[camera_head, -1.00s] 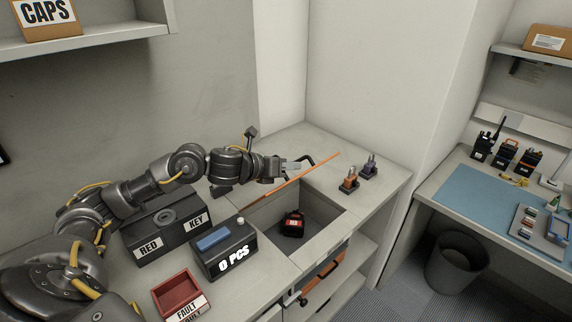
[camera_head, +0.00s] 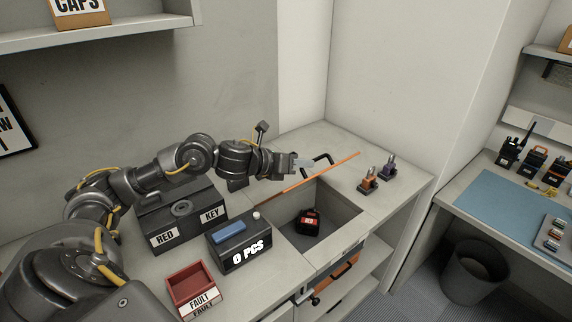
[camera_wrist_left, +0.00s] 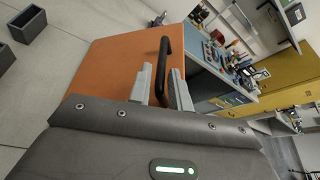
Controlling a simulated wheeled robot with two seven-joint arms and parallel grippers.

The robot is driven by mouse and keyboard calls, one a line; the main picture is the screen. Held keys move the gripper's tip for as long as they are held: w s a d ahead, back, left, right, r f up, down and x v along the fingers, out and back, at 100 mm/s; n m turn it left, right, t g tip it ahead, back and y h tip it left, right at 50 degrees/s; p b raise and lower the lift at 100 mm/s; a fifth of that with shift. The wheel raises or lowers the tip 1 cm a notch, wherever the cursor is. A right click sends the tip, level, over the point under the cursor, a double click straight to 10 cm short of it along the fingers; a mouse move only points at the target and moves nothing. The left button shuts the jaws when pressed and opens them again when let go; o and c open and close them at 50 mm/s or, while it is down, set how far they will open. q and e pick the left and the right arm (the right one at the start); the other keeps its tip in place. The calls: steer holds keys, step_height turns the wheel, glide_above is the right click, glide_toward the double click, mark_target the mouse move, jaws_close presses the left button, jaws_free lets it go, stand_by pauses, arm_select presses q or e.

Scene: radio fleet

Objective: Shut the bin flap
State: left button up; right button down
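The bin flap is an orange panel (camera_head: 340,164) seen almost edge-on in the head view, standing open over the bin's opening in the counter (camera_head: 345,222). It fills the upper middle of the left wrist view (camera_wrist_left: 115,65). Its black bar handle (camera_head: 322,158) faces my left gripper (camera_head: 308,163). In the left wrist view the handle (camera_wrist_left: 165,48) runs down between my two parted fingers (camera_wrist_left: 163,88). Whether either finger touches it I cannot tell. A black object with a red label (camera_head: 308,222) lies in the bin. My right gripper is out of view.
A RED KEY box (camera_head: 160,219), a 0 PCS counter box (camera_head: 240,245) and a red FAULT tray (camera_head: 188,286) stand on the counter left of the bin. Two small connectors (camera_head: 369,180) (camera_head: 387,167) stand beyond the flap. A waste basket (camera_head: 475,272) is on the floor at right.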

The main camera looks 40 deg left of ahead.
arm_select(q)
steer(key=v, duration=0.2)
steer(key=b+v, duration=0.1)
steer(key=v, duration=0.1)
steer(key=b+v, duration=0.1)
steer(key=v, duration=0.1)
steer(key=shift+s+a+f, duration=0.2)
steer(key=shift+s, duration=0.1)
steer(key=shift+s+a+r+b, duration=0.25)
steer(key=shift+s+r+b, duration=0.3)
steer(key=shift+s, duration=0.2)
